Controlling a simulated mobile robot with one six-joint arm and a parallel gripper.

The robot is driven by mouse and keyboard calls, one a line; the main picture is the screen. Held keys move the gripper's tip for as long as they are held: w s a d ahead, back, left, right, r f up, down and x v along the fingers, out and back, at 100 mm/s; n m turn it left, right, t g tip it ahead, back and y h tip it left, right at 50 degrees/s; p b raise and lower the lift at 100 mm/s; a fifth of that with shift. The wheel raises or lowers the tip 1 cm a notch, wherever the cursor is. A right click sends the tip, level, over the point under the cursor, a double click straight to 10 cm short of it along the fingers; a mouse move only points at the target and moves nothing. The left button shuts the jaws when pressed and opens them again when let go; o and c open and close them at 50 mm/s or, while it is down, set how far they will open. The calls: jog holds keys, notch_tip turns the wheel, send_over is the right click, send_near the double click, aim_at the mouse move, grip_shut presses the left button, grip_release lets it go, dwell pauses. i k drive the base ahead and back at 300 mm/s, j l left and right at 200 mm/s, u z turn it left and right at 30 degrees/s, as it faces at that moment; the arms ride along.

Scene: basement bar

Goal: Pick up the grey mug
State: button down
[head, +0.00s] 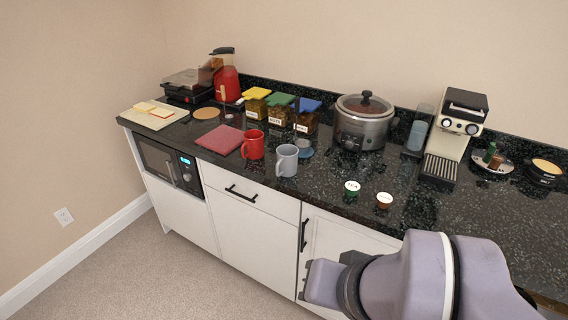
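The grey mug (287,160) stands upright on the dark speckled counter (330,185), near its front edge. Its handle seems to point to the left, toward the red mug. A red mug (253,145) stands close beside it on the left, apart from it. My arm shows at the bottom right, in front of the counter and well to the right of the grey mug. My gripper is not in the picture, so its fingers cannot be seen.
A red mat (220,140) lies left of the mugs. Jars with coloured lids (278,115), a slow cooker (363,122) and a coffee machine (456,135) stand behind. Two small pods (352,188) (384,200) sit to the right. The counter just right of the grey mug is clear.

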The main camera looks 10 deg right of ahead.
aim_at(286, 154)
jog(key=i+u, duration=0.2)
jog(key=i, duration=0.5)
jog(key=i+l+u, duration=0.2)
jog(key=i, duration=0.45)
